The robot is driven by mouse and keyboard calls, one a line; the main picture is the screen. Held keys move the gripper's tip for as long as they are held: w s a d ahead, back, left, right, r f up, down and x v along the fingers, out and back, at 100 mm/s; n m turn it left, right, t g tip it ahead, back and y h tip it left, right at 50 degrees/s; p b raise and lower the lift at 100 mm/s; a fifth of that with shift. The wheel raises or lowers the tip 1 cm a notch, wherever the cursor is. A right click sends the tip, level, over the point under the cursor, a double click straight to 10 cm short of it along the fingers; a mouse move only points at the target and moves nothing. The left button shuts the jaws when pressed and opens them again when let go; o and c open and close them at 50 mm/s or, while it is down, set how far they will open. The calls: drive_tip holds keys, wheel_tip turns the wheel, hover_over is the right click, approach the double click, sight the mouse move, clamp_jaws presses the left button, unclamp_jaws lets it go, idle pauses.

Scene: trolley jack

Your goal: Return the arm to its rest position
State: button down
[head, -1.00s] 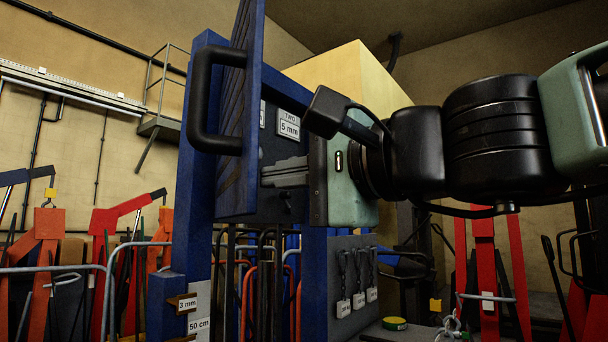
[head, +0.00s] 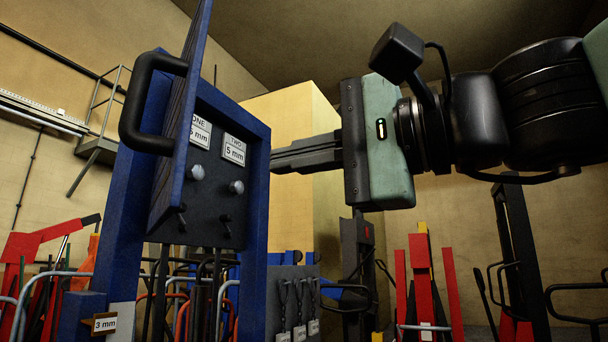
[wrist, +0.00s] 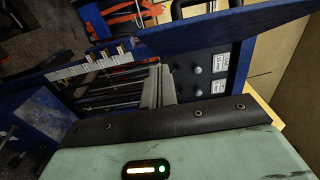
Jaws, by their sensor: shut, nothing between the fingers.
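My gripper (head: 276,161) is shut and empty in the head view. It points left, with its fingertips beside the right post of a blue frame (head: 257,185); I cannot tell the exact gap. My arm reaches in from the right, roughly level. In the wrist view the narrow shut fingers (wrist: 158,86) point at the frame, with the pale green gripper body below them. The frame's dark panel (head: 215,215) carries two knobs and labels marked ONE and TWO, 5 mm. It also shows in the wrist view (wrist: 196,75).
A blue door (head: 183,130) with a black handle (head: 140,105) stands open at the frame's left. A tall yellow block (head: 300,115) stands behind my gripper. Red jacks (head: 425,285) stand at the right, more at the left. Hanging tools (head: 300,300) are below.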

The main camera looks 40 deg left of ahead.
drive_tip(key=shift+d, duration=0.1)
drive_tip(key=w+d+f+n+t+h+p, duration=0.15)
drive_tip(key=d+f+h, duration=0.25)
drive_tip(key=f, duration=0.9)
drive_tip(key=w+d+f+n+t+h, duration=0.15)
drive_tip(key=d+f+h, duration=0.25)
drive_tip(key=f, duration=1)
drive_tip(key=s+d+f+h, duration=0.1)
drive_tip(key=d+f+h, duration=0.2)
drive_tip(key=d+f, duration=0.3)
drive_tip(key=s+d+f+n+h+p, duration=0.1)
drive_tip(key=d+f+h, duration=0.2)
drive_tip(key=d, duration=0.9)
drive_tip(key=s+d+f+n+h, duration=0.1)
drive_tip(key=d+f+h, duration=0.2)
drive_tip(key=d+f, duration=0.6)
drive_tip(key=shift+d+f+t, duration=0.15)
drive_tip(key=shift+d+t, duration=0.25)
drive_tip(key=shift+d, duration=0.15)
drive_tip(key=shift+s+a, duration=0.15)
